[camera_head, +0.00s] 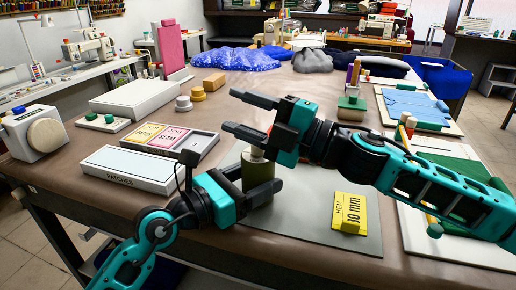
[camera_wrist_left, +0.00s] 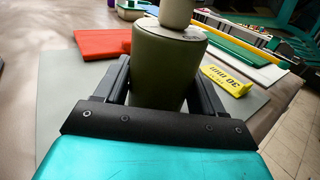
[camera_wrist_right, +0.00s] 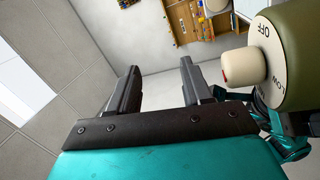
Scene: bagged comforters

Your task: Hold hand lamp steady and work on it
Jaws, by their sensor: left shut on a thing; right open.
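The hand lamp (camera_head: 257,170) is an olive-green cylinder at the front of the table, partly hidden by my arms in the head view. In the left wrist view the lamp (camera_wrist_left: 160,70) stands between my left gripper's fingers (camera_wrist_left: 160,88), with a pale top plate and cream knob. My left gripper (camera_head: 256,183) is shut on its body. My right gripper (camera_head: 231,112) is open and empty, above and beside the lamp. In the right wrist view the lamp's cream knob (camera_wrist_right: 243,66) with a red mark lies right of the open fingers (camera_wrist_right: 159,72); OFF and LOW are readable on the plate.
A grey mat (camera_head: 310,225) lies under the lamp, with a yellow HEM card (camera_head: 349,212) on it. A white PATCHES box (camera_head: 127,169) and a tray of cards (camera_head: 168,140) are left. A white-and-green board (camera_head: 450,235) is right. Blue bagged fabric (camera_head: 235,58) lies farther back.

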